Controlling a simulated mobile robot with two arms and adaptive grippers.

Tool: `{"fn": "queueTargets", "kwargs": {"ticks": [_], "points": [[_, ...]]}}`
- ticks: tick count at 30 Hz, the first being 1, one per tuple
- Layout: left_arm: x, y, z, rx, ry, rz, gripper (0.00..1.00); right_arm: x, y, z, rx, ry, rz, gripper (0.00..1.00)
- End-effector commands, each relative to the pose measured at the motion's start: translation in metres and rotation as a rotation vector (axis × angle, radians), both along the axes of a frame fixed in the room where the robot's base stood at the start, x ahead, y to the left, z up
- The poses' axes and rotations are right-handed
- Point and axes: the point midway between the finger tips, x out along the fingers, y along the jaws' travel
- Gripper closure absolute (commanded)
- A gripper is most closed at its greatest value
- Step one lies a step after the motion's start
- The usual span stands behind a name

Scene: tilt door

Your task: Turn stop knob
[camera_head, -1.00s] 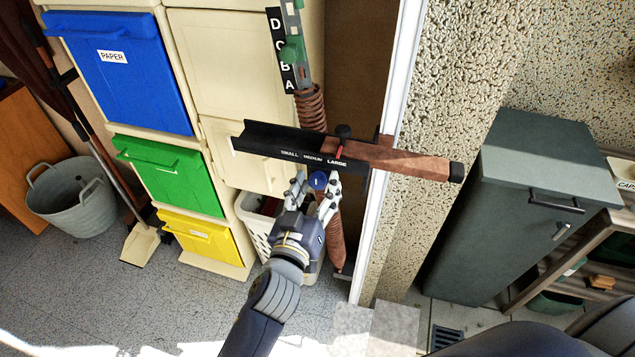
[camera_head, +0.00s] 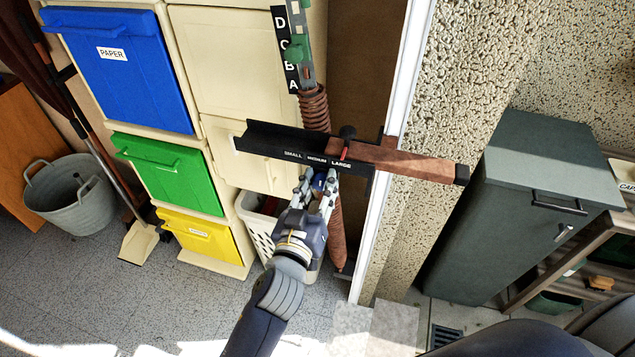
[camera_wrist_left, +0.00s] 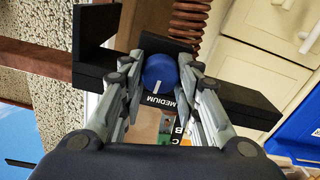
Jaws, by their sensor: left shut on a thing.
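A blue knob (camera_wrist_left: 160,70) sits below the black rail (camera_head: 290,144) marked SMALL, MEDIUM and LARGE. In the left wrist view, the white line on the knob points down toward the word MEDIUM. In the head view the knob (camera_head: 319,180) is partly hidden by my fingers. My left gripper (camera_head: 318,181) is shut on the knob, with one finger on each side; the fingers also show in the left wrist view (camera_wrist_left: 160,76). A red marker (camera_head: 345,149) on the rail is near the word LARGE. My right gripper is not in view.
A reddish-brown bar (camera_head: 410,163) sticks out right from the rail past the white door-frame edge (camera_head: 401,110). A coiled spring (camera_head: 315,108) stands behind the rail. A white basket (camera_head: 262,235) is close to my left gripper. Blue, green and yellow bins stand left.

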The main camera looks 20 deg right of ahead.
Motion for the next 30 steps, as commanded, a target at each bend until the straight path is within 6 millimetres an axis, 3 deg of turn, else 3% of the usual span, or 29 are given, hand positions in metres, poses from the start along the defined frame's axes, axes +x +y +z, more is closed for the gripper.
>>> {"fn": "queueTargets", "kwargs": {"ticks": [30], "points": [[0.001,0.0,-0.002,0.739,-0.493,0.003,0.94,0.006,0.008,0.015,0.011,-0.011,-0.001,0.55]]}}
